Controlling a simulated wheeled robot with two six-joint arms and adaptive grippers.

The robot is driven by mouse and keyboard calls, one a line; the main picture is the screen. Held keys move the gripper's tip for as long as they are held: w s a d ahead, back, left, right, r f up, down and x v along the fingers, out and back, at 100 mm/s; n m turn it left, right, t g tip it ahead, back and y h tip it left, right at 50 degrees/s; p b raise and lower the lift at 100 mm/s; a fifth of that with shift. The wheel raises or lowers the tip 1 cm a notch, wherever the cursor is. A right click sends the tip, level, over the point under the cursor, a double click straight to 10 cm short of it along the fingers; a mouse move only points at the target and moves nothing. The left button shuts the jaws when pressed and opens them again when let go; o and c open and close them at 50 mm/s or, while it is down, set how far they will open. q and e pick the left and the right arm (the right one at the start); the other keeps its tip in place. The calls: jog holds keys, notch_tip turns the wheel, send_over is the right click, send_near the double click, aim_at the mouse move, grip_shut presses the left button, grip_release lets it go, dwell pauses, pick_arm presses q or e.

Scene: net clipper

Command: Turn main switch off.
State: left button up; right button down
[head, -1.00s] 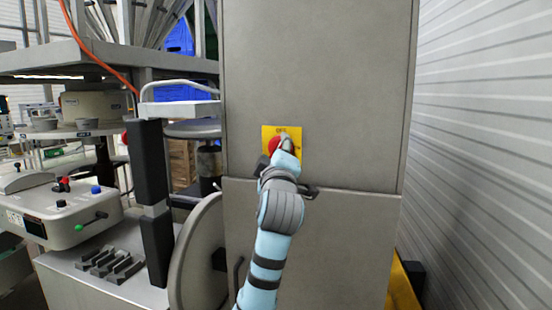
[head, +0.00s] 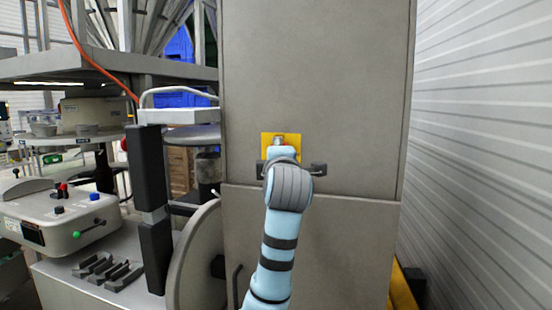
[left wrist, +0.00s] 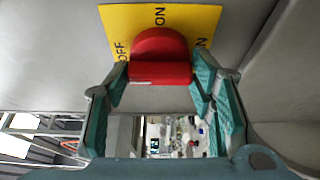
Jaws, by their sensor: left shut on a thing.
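The main switch is a red knob (left wrist: 160,55) on a yellow plate (head: 295,141), fixed to the front of a tall grey cabinet (head: 315,80). In the left wrist view, the plate (left wrist: 205,20) carries OFF at the left and ON at the top, with part of another label at the right. My left gripper (head: 279,147) is at the plate, hiding the knob in the head view. In the left wrist view, its teal-padded fingers (left wrist: 160,83) are shut on the red knob, one on each side. I cannot tell which label the knob points to. My right gripper is not in view.
A control box (head: 55,215) with buttons and knobs stands on a machine at the left. A black post (head: 150,180) and a round grey disc (head: 200,260) stand left of the cabinet. A ribbed wall (head: 480,130) runs along the right.

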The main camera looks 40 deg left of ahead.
pick_arm(q)
jog(key=shift+f, duration=0.1)
jog(key=o, duration=1.2)
jog(key=shift+c, duration=0.2)
jog(key=v, duration=1.2)
